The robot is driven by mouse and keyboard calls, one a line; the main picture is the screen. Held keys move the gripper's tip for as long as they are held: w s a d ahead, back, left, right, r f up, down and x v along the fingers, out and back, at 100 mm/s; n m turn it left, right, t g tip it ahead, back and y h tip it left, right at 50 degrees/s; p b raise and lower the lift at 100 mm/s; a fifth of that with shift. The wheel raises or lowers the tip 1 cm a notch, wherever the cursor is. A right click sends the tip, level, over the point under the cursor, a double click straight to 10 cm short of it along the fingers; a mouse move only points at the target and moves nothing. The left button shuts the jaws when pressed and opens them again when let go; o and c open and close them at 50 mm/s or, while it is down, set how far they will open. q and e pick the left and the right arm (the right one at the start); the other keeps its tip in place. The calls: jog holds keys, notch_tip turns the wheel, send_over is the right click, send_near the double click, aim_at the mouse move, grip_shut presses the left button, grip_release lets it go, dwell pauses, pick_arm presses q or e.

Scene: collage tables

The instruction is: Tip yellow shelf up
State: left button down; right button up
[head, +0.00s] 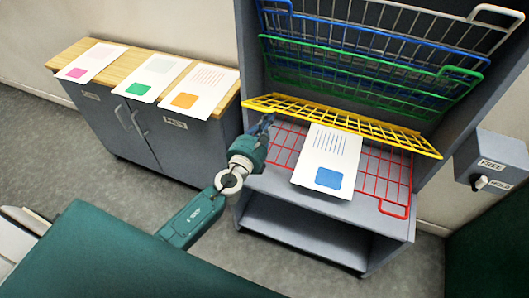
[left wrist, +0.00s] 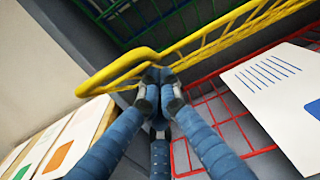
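The yellow shelf (head: 385,130) is a wire rack in the grey stand. It slopes and shows nearly edge-on in the head view, above the red shelf and below the raised racks. My left gripper (head: 265,124) is at its left front corner. In the left wrist view the blue fingers (left wrist: 159,78) come together at the yellow rim, beside the looped handle (left wrist: 105,78), and look shut on it. The exact contact is partly hidden by the fingertips. My right gripper is out of view.
The red shelf (head: 398,190) lies flat below, bearing a sheet with a blue square (head: 328,150). Green (head: 375,80), blue and white racks (head: 440,30) stand raised behind. A FREE/HOLD switch box (head: 492,158) is at right. A wooden-topped cabinet (head: 95,60) with several sheets stands left.

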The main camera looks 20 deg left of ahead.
pick_arm(q)
jog(key=w+r+p, duration=0.1)
jog(key=r, duration=0.1)
jog(key=w+r+p, duration=0.1)
jog(key=r+p, duration=0.1)
jog(key=w+r+p, duration=0.1)
jog(key=r+p, duration=0.1)
jog(key=shift+w+r, duration=0.15)
jog(key=shift+w, duration=0.05)
jog(key=w+r+p, duration=0.3)
jog(key=w+r, duration=0.1)
jog(key=w, duration=0.2)
jog(key=shift+r, duration=0.4)
jog(key=shift+w, duration=0.1)
